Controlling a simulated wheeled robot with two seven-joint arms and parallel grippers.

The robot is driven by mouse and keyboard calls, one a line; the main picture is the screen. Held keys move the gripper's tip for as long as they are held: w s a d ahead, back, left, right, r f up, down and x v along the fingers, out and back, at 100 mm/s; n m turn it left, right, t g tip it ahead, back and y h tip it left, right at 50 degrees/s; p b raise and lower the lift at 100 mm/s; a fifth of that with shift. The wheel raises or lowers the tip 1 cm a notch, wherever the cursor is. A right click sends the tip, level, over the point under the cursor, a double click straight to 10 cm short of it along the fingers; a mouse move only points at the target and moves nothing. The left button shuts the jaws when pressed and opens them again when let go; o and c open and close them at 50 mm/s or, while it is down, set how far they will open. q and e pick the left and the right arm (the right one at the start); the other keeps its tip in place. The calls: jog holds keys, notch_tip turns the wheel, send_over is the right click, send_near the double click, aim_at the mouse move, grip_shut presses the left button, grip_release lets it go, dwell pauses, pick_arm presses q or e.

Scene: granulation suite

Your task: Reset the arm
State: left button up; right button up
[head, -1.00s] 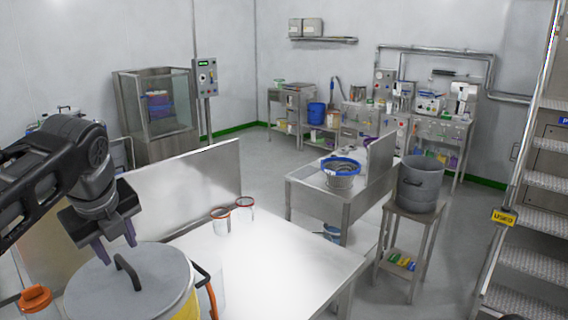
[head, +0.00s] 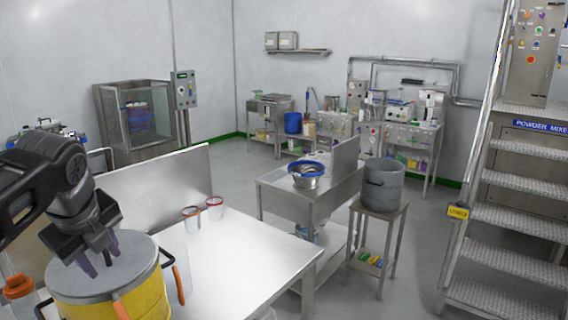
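My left gripper (head: 101,262) comes in from the left on its dark arm. Its two purple-grey fingers point down and stand apart, with nothing seen between them. It is over the grey lid of a large yellow container (head: 140,300) at the lower left; I cannot tell whether the fingertips touch the lid. The container has orange-and-black latches on its side. My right gripper is not in view.
A steel table (head: 235,262) with a raised back panel bears two small clear beakers (head: 215,208). Behind it are a steel bench (head: 285,190) with a blue-rimmed sieve and a stool with a grey pot (head: 383,185). Metal stairs (head: 510,215) rise at the right. Grey floor lies between.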

pick_arm(q)
jog(key=w+d+f+n+t+h, duration=0.3)
jog(key=w+d+f+n+t, duration=0.1)
jog(key=w+d+f+n, duration=0.6)
jog(key=w+d+f+n+g+h, duration=0.1)
jog(key=d+f+n, duration=0.3)
jog(key=f, duration=0.5)
jog(key=w+d+f+n+h, duration=0.1)
jog(key=d+f+n+h, duration=0.15)
jog(key=d+f, duration=0.45)
jog(key=s+d+f+n+g, duration=0.1)
jog(key=s+d+f+n, duration=0.15)
jog(key=s+f, duration=0.45)
jog(key=s+d+f+n+g, duration=0.1)
jog(key=s+f+n, duration=0.3)
jog(key=f, duration=0.8)
jog(key=s+d+f+n+g, duration=0.1)
jog(key=s+f+g, duration=0.1)
jog(key=s+f, duration=0.4)
jog(key=s+d+f+g, duration=0.2)
jog(key=s+f, duration=0.4)
jog(key=s, duration=0.8)
jog(key=shift+s+f+n+g, duration=0.3)
jog(key=shift+s+n+g, duration=0.1)
jog(key=shift+g, duration=0.3)
jog(key=shift+d, duration=0.1)
